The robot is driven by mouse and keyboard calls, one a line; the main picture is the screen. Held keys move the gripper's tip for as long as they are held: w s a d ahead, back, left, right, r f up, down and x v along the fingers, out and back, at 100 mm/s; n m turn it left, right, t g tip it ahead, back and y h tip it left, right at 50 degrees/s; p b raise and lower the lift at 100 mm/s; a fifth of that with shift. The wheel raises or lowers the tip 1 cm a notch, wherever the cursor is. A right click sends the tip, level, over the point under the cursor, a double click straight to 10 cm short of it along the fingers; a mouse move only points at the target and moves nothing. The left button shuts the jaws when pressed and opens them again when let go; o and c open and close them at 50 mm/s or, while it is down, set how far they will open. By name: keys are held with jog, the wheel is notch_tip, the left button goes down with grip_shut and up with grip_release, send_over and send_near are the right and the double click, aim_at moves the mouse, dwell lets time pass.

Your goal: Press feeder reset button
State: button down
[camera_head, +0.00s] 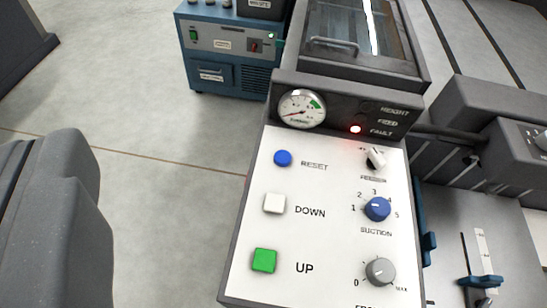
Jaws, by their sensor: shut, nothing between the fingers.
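The feeder control panel (335,229) has a white sloping face and fills the lower middle of the view. The round blue reset button (283,158) sits at its upper left, with the word RESET to its right. Nothing covers the button. Below it are a white square DOWN button (274,203) and a green square UP button (264,260). The FAULT lamp (355,129) glows red on the dark strip above, right of a round gauge (302,109). I cannot make out my gripper in this view.
A small black-and-white switch (375,158), a blue SUCTION knob (377,209) and a grey knob (380,271) line the panel's right side. A blue cabinet (226,55) stands behind. A dark grey block (50,230) fills the lower left. Dark machine housings (490,105) stand right.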

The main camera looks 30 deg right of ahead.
jog(key=w+d+f+m+g+p, duration=0.2)
jog(key=w+d+f+p, duration=0.15)
jog(key=w+p, duration=0.45)
jog(key=m+g+p, duration=0.3)
jog(key=m+p, duration=0.3)
jog(key=p, duration=0.9)
send_over(285, 162)
notch_tip(285, 162, down, 16)
jog(key=shift+w+f, duration=0.1)
jog(key=shift+f+b, duration=2.7)
jog(key=shift+f, duration=1.6)
jog(key=shift+f, duration=0.1)
jog(key=shift+f, duration=0.25)
